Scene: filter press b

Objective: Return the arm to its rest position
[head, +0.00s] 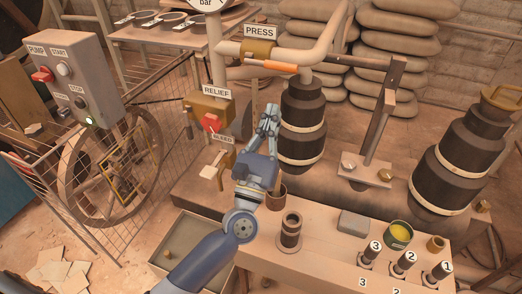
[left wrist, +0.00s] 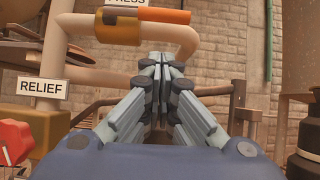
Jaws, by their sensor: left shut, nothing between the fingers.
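My left arm reaches up from the bottom of the head view. Its gripper (head: 270,112) is shut and empty, its fingertips in front of the gap between the relief valve and the dark stacked cylinder. In the left wrist view the fingers (left wrist: 164,62) meet at their tips with nothing between them, below the pipe with the orange sleeve. The relief valve (head: 208,118), with its red knob, is left of the gripper in the head view. Whether the gripper touches anything behind it I cannot tell. My right gripper is not in view.
The dark stacked cylinder (head: 303,122) stands close right of the gripper. The bench (head: 330,262) below holds a ringed cylinder (head: 290,230), a grey block (head: 354,223), a green-yellow cup (head: 398,234) and numbered pieces. A wire fence, a spoked wheel (head: 112,165) and a pump box (head: 70,75) stand left.

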